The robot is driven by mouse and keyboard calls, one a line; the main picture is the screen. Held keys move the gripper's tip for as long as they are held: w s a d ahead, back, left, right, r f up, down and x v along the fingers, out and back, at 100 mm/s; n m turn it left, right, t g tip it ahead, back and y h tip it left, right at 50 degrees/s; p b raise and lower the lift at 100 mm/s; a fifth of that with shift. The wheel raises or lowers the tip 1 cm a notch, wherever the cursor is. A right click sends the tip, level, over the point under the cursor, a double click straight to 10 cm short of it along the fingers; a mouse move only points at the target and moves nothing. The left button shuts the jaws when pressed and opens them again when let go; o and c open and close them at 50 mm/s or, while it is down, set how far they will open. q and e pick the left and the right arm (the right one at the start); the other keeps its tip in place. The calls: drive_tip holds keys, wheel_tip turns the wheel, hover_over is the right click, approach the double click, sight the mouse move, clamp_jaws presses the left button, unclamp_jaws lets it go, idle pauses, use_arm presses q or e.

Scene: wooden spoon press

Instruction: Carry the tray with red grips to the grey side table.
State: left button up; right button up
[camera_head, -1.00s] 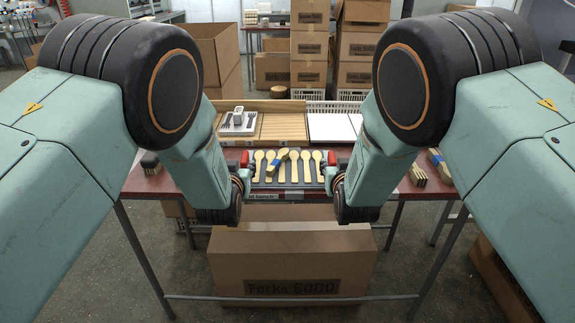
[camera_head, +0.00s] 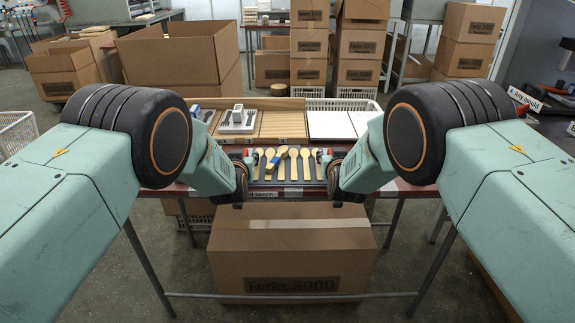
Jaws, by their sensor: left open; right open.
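The tray (camera_head: 291,186) lies on the red-topped table (camera_head: 418,188), with several pale wooden spoons (camera_head: 294,166) in it. A blue and yellow object (camera_head: 277,157) lies across the spoons. My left gripper (camera_head: 242,172) is at the tray's left end, close to the red grip. My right gripper (camera_head: 334,172) is at the right end, close to the other grip. Both are open; my wrists partly hide them, and I cannot tell whether they touch the grips. I cannot identify the grey side table.
A cardboard box (camera_head: 291,255) stands on the floor before the table. Behind the tray are a slatted wooden tray (camera_head: 280,122) and white panels (camera_head: 332,124). Cardboard boxes (camera_head: 180,55) are stacked farther back. A white basket (camera_head: 16,131) stands at the left.

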use_arm(q)
drive_tip(key=shift+w+f, duration=0.15)
drive_tip(key=shift+w, duration=0.05)
use_arm(e)
drive_tip(key=shift+w+d+f, duration=0.1)
drive_tip(key=shift+w+f, duration=0.05)
drive_tip(key=shift+w, duration=0.05)
use_arm(q)
drive_tip(key=shift+s, duration=0.1)
drive_tip(key=c, duration=0.3)
use_arm(e)
drive_tip(key=shift+s, duration=0.1)
drive_tip(key=c, duration=0.3)
use_arm(q)
clamp_jaws()
use_arm(e)
clamp_jaws()
